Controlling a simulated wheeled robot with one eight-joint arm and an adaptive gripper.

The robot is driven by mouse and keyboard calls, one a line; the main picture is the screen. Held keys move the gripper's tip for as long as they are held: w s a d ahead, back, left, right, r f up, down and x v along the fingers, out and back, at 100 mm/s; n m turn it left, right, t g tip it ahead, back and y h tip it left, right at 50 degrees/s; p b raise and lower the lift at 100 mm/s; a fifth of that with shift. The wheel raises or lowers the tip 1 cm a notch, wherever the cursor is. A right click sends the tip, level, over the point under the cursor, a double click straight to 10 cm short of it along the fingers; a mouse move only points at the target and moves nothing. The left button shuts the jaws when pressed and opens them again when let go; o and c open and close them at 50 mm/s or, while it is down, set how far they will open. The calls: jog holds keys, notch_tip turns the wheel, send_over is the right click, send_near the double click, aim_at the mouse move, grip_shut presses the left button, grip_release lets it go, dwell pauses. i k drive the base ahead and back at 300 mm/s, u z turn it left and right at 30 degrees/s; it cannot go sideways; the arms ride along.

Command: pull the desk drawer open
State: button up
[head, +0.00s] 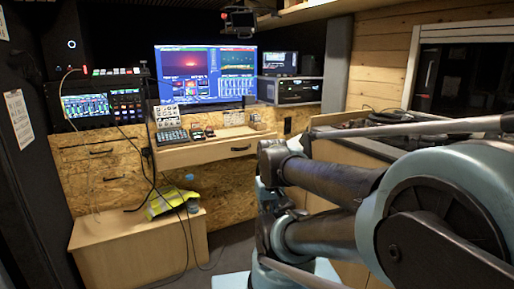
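The wooden desk (262,131) stands against the far wall under a large bright monitor. A pale wooden drawer front (205,153) runs along under the desk top, with a small dark handle (240,149) right of its middle. The drawer looks shut, with no open gap visible. My arm fills the right foreground, and its near joint overlaps the area just right of the desk in the picture. I cannot make out my gripper's fingers, and no contact with the handle shows.
A chipboard front with a dark handle (101,152) is left of the desk. A low wooden box (140,248) with a yellow vest (168,202) and hanging cables stands below. A keyboard (172,137) and small devices lie on the desk. A dark-topped counter is at right.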

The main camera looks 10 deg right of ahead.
aim_at(172, 158)
jog(key=z, duration=0.05)
jog(key=i, duration=1)
